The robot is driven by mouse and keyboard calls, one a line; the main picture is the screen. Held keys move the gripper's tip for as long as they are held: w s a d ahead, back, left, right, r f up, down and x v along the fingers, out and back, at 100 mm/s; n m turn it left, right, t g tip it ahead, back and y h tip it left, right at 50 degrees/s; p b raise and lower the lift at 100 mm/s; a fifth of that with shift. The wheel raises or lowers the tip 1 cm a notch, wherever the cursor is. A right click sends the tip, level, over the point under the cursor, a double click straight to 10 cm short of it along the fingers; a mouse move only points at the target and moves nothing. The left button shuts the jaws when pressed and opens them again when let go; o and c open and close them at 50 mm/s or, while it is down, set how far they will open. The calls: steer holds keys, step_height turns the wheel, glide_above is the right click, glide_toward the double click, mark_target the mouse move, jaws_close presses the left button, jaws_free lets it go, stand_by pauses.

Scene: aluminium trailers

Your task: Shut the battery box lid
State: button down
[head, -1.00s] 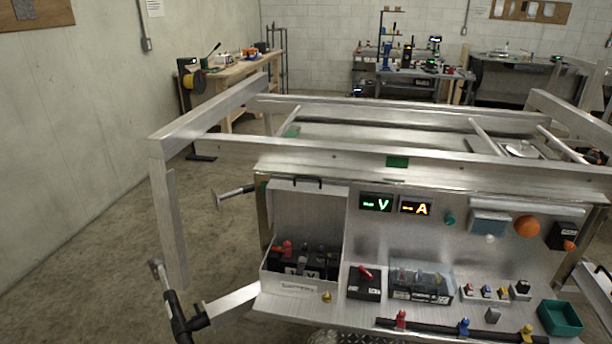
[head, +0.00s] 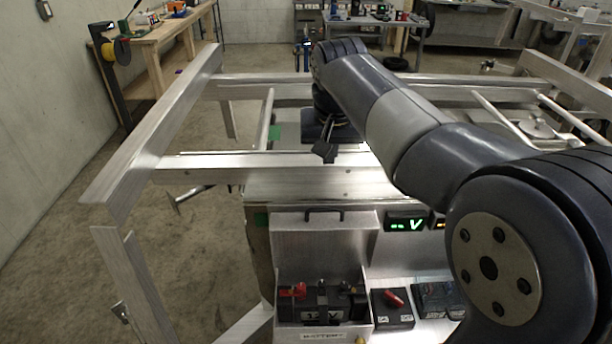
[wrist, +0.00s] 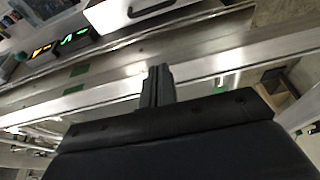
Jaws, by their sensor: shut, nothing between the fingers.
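The battery box (head: 325,335) is a pale metal box with a label on its front. Its lid (head: 325,245) stands open and upright at the back, with a black handle (head: 323,215) near the top edge. A black battery (head: 320,303) with a red terminal cover sits inside. In the head view my gripper (head: 324,152) is beyond the lid, over the trailer's frame rail, and apart from the lid. In the wrist view my gripper's fingers (wrist: 158,80) are together and empty. The lid (wrist: 110,15) with its handle (wrist: 150,8) shows at the top of that view.
A long frame rail (head: 250,170) runs behind the panel, and a slanted rail (head: 150,150) is at the left. Lit meters (head: 407,223) and a black box with a red lever (head: 392,308) are right of the battery box. My arm covers the right side.

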steer(key=p, duration=0.2)
glide_above(326, 218)
steer(key=f, duration=0.7)
steer(key=w+f, duration=0.1)
steer(key=f, duration=0.2)
steer(key=shift+f, duration=0.3)
steer(key=shift+s+a+f, duration=0.1)
steer(key=shift+s+f, duration=0.25)
steer(key=shift+s, duration=0.15)
steer(key=shift+f+b, duration=0.2)
steer(key=shift+b, duration=0.15)
